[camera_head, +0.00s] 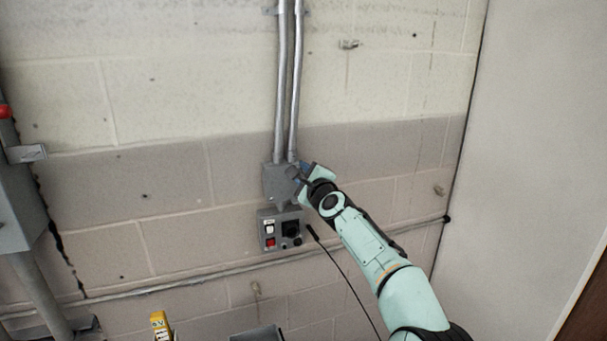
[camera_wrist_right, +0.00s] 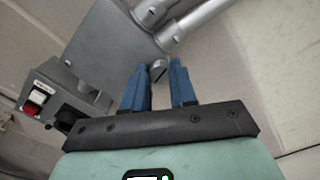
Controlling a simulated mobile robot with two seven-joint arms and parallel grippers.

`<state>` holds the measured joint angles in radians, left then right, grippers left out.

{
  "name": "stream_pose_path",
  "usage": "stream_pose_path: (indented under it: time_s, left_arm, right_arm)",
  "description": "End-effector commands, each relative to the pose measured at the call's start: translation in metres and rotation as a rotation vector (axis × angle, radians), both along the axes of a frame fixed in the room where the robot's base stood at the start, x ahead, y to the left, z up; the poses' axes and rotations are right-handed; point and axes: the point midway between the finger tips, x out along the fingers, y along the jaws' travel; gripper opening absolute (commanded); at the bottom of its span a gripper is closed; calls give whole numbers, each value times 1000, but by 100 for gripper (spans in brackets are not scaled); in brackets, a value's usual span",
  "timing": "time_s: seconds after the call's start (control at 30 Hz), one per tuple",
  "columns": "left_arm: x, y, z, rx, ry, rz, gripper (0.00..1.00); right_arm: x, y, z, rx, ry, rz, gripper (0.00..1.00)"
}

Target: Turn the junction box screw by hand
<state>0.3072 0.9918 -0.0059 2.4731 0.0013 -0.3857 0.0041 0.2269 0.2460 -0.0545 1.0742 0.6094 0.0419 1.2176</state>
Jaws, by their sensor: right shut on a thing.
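The grey junction box (camera_head: 270,182) is on the block wall at the foot of two vertical conduits. It also shows large in the right wrist view (camera_wrist_right: 108,45). My right gripper (camera_head: 302,172) is at the box's right side. In the right wrist view its two blue fingers (camera_wrist_right: 159,75) stand either side of the slotted junction box screw (camera_wrist_right: 158,69), shut on it. The screw sits by the box's edge; in the head view the gripper hides it. My left gripper is in neither view.
A grey control box (camera_head: 268,243) with a white and a red switch hangs just below the junction box. A black cable (camera_head: 345,275) runs down beside my right arm. A yellow object (camera_head: 160,325) shows at the bottom. A grey cabinet (camera_head: 15,205) stands left.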

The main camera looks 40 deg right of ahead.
Motion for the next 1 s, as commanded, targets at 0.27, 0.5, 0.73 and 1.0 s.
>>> stream_pose_path:
  time_s: [0.27, 0.5, 0.73, 1.0]
  left_arm:
    - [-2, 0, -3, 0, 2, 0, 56]
    - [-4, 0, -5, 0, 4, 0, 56]
    - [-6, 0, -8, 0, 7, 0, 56]
    - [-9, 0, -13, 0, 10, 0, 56]
  right_arm:
    - [0, 1, 0, -253, 78, 0, 0]
    - [0, 1, -1, -471, 147, 0, 0]
    - [0, 1, -1, -678, 213, -1, 0]
    - [0, 0, -2, -923, 290, -1, 0]
